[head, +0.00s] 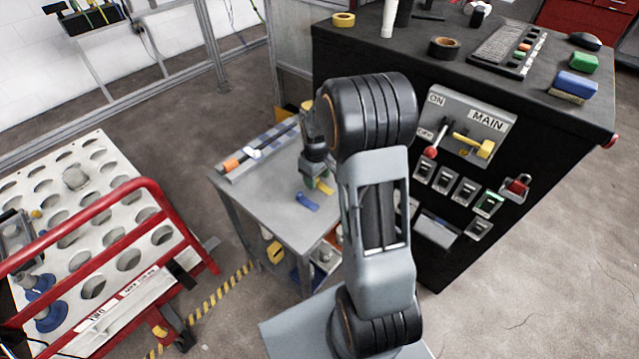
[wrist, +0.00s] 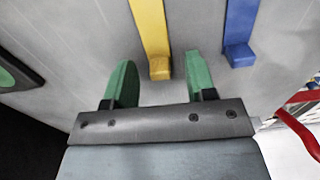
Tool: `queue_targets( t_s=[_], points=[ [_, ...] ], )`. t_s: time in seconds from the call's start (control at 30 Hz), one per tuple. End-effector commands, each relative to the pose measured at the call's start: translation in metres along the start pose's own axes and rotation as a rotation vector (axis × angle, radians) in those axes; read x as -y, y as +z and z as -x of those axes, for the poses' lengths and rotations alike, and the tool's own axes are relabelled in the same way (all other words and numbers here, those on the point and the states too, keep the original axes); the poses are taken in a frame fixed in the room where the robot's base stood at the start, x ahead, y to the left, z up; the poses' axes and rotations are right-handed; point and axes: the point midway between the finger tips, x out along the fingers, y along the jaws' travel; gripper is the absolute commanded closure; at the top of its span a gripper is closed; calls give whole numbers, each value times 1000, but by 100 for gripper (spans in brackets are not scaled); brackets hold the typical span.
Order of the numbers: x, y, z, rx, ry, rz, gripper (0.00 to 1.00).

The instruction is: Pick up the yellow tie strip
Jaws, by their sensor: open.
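The yellow tie strip (wrist: 149,30) lies on the grey tabletop (wrist: 85,45) in the wrist view, with its thick head end (wrist: 160,68) toward me. My gripper (wrist: 160,61) is open, with one green finger on each side of that head end in the picture. Nothing is held, and I cannot tell how high the fingers are above the table. In the head view the strip (head: 326,187) shows only in part beside my gripper (head: 317,183), which covers the rest.
A blue tie strip (wrist: 239,30) lies right of the yellow one; it also shows in the head view (head: 307,202). A rail (head: 258,147) with small parts lies along the table's back left edge. A black cabinet (head: 455,235) with switches stands close on the right.

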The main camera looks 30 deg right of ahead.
Motion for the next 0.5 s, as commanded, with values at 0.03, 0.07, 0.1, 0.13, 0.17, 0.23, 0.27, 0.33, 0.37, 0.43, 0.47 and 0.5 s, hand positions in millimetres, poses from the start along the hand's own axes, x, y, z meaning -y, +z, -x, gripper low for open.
queue_targets(
  t_s=[0.03,0.07,0.1,0.13,0.17,0.23,0.27,0.33,0.37,0.43,0.47,0.5],
  points=[
    [0,0,0,0,0,0,49],
    [0,0,0,0,0,0,49],
    [0,0,0,0,0,0,49],
    [0,0,0,0,0,0,49],
    [0,0,0,0,0,0,49],
    [0,0,0,0,0,0,56],
    [0,0,0,0,0,0,58],
    [0,0,0,0,0,0,65],
    [0,0,0,0,0,0,68],
    [0,0,0,0,0,0,75],
    [0,0,0,0,0,0,78],
    [0,0,0,0,0,0,82]
  ],
)
